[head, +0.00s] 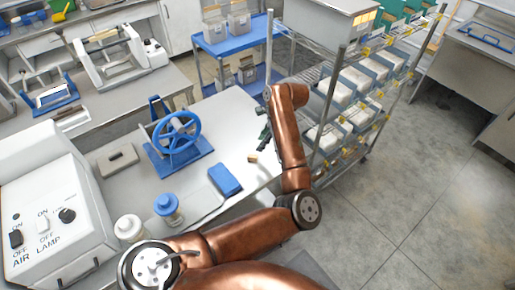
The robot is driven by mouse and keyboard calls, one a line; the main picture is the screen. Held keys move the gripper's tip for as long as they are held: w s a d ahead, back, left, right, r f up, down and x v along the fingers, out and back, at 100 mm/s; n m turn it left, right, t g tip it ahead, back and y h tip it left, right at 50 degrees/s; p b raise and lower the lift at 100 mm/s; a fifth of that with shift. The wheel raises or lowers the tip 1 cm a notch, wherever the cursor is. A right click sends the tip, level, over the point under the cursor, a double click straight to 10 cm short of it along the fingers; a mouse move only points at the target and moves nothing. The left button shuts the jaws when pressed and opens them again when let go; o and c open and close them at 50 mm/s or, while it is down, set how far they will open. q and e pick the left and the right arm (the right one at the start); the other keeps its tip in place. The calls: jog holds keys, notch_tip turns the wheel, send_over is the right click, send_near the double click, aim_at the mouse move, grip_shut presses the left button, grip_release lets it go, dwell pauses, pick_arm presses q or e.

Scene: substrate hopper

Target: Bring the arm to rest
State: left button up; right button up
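My copper-coloured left arm rises from the bottom of the head view, bends at the elbow on the right, and reaches up along the right end of the white bench (225,115). Its dark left gripper (264,132) hangs beside the forearm, above the bench's right edge. My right gripper is out of view.
A blue handwheel device (174,138), a blue box (225,180), a blue-lidded jar (168,208) and a small tan block (252,158) stand on the bench. A wire rack with bins (357,80) stands close right of the arm. The floor (420,190) is clear.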

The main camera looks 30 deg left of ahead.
pick_arm(q)
jog(key=shift+v, duration=0.85)
